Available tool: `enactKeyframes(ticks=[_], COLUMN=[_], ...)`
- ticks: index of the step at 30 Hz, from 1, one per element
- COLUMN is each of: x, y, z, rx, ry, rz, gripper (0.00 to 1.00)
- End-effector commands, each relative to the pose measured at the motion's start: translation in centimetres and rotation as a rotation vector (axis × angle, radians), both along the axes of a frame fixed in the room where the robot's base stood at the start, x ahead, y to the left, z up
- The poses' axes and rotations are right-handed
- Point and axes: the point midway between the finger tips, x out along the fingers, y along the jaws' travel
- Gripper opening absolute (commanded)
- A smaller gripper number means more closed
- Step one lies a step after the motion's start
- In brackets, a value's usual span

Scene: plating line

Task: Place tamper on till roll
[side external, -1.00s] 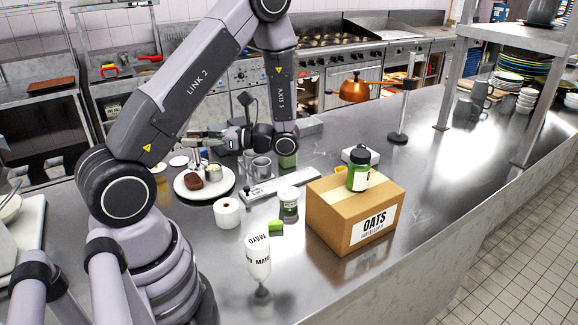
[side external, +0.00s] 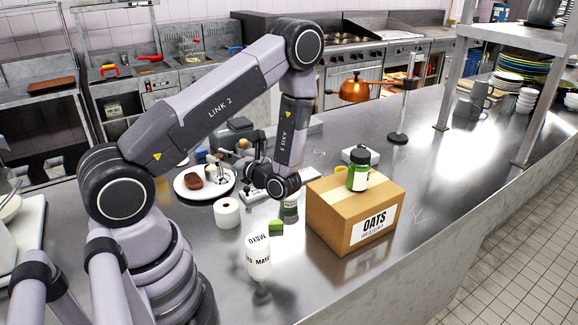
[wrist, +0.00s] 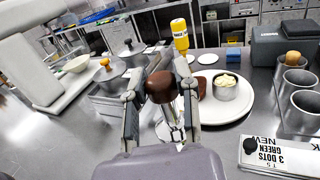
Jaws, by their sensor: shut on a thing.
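My gripper (wrist: 161,88) is shut on the tamper (wrist: 163,88), which has a dark brown rounded handle and a shiny metal lower part. The tamper's handle sits between the two fingertips and its metal part hangs below, partly hidden by the fingers. In the side external view my gripper (side external: 240,168) is above the counter near the plate's right edge; the tamper is too small there to make out clearly. The till roll (side external: 228,213), a white roll with a hole in its top, stands upright on the counter, nearer the camera and apart from my gripper. It does not show in the wrist view.
A white plate (side external: 184,190) with a brown item and a small pot lies behind the roll. A green-labelled jar (side external: 358,172) tops the box.

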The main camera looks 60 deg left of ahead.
Motion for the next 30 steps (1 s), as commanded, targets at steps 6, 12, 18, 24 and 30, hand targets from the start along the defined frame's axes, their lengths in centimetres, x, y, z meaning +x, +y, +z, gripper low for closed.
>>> enactKeyframes(ticks=[6, 12, 18, 24, 30], x=[0.0, 0.0, 0.0, 0.0, 0.0], y=[0.0, 0.0, 0.0, 0.0, 0.0], z=[-3.8, -6.2, -8.1, -8.1, -8.3], rx=[-0.001, -0.001, 0.000, -0.001, -0.001], ry=[0.003, 0.002, 0.001, 0.000, 0.000], rz=[0.001, 0.001, 0.001, 0.001, 0.001], gripper=[0.00, 0.00, 0.00, 0.00, 0.37])
